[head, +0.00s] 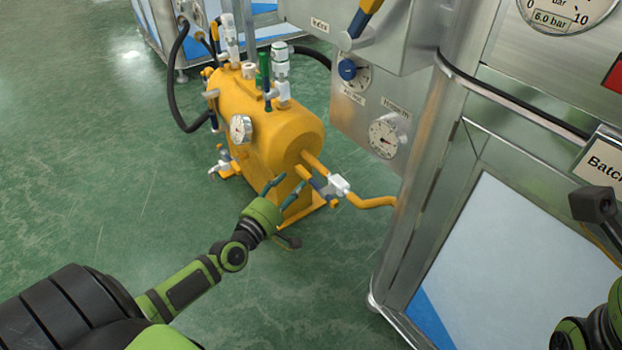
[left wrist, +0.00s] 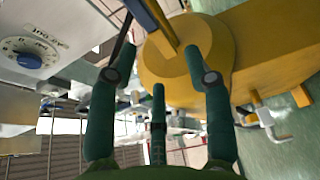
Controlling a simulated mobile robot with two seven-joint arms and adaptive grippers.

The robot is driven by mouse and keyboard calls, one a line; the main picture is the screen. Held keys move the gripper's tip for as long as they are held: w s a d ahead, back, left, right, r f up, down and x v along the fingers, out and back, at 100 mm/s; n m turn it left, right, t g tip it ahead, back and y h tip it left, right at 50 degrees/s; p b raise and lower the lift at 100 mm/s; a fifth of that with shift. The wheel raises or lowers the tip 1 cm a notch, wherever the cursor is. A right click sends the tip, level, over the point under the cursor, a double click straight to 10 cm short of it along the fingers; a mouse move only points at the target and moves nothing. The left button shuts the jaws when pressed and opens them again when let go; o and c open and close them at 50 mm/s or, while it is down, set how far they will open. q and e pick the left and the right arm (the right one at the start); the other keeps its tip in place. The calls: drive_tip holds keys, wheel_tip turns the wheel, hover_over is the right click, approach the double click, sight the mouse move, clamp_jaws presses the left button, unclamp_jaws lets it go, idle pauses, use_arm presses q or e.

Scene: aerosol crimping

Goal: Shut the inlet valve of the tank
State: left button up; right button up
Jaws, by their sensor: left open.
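The yellow tank (head: 262,120) stands on the floor in the middle of the head view. A pipe leaves its near right end and passes through a silvery valve (head: 338,186) with a blue and yellow lever beside it. I take this as the inlet valve. My left gripper (head: 283,190) is open and empty, its fingers just left of the valve lever and apart from it. In the left wrist view the open fingers (left wrist: 160,68) point toward the tank's round end (left wrist: 165,80). A blue and yellow bar (left wrist: 152,22) shows beyond them at the top.
A steel cabinet (head: 430,170) with dials and a blue knob (head: 347,69) stands close on the right; an orange pipe (head: 372,203) runs into it. Other valves (head: 281,75) and a gauge (head: 240,128) sit on the tank. The green floor at left is clear.

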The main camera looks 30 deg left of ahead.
sight(302, 174)
use_arm(q)
drive_tip(key=shift+w+b, duration=0.65)
drive_tip(key=shift+w, duration=2.8)
clamp_jaws()
